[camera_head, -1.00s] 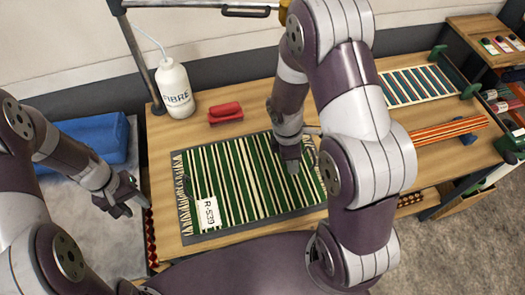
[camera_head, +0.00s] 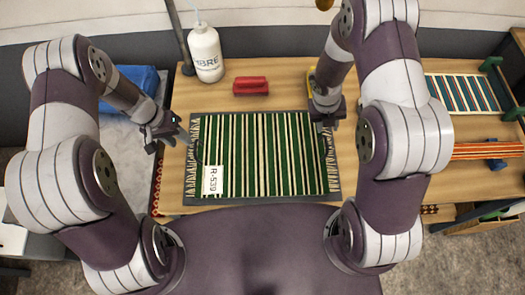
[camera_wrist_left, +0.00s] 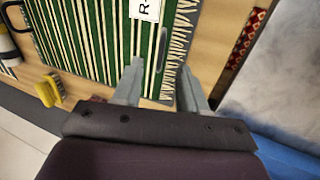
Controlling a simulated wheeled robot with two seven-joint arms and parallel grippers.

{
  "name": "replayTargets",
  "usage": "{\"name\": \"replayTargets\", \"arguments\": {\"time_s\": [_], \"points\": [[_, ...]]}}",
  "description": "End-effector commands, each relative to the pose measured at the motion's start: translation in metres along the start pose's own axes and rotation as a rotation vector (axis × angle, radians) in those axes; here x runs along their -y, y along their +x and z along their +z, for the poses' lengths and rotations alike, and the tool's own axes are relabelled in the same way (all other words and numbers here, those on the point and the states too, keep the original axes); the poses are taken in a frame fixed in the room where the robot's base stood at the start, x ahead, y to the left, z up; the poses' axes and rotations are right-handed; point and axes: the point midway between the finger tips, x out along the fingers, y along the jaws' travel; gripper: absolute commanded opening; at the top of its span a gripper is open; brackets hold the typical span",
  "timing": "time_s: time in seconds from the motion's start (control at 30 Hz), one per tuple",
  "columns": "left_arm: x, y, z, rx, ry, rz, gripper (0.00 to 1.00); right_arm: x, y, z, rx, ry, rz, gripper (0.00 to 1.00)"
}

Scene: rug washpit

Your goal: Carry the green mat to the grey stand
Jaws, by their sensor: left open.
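The green mat (camera_head: 260,155), green with cream stripes, cream fringes and a white "R-539" tag, lies flat on a slightly larger dark grey sheet on the wooden table. It also shows in the left wrist view (camera_wrist_left: 90,40). My left gripper (camera_head: 168,140) is open and empty, just left of the mat's fringe; the wrist view shows its spread fingers (camera_wrist_left: 158,90) by the fringed edge. My right gripper (camera_head: 327,120) is at the mat's far right corner; its fingertips are too dark and small to read. I cannot identify a grey stand for certain.
A yellow brush (camera_wrist_left: 48,90) shows in the wrist view. A blue bundle (camera_head: 138,79) lies left of the table. A striped blue rug (camera_head: 463,93) and orange-striped piece (camera_head: 485,150) lie to the right.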

Motion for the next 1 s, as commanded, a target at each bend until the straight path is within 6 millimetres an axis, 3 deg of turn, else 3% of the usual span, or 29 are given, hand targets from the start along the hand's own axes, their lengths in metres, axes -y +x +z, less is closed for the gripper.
{"name": "replayTargets", "arguments": {"time_s": [0.5,0.7,1.0], "points": [[0.000,0.095,0.001,0.003,-0.001,0.000,0.42,0.000,0.095,-0.001,-0.002,0.002,0.001,0.35],[0.000,0.110,0.000,0.000,0.000,-0.001,0.42,0.000,0.111,-0.001,-0.001,0.002,0.001,0.35],[0.000,0.112,0.000,0.000,0.000,-0.001,0.42,0.000,0.113,-0.001,0.000,0.002,0.001,0.35]]}}
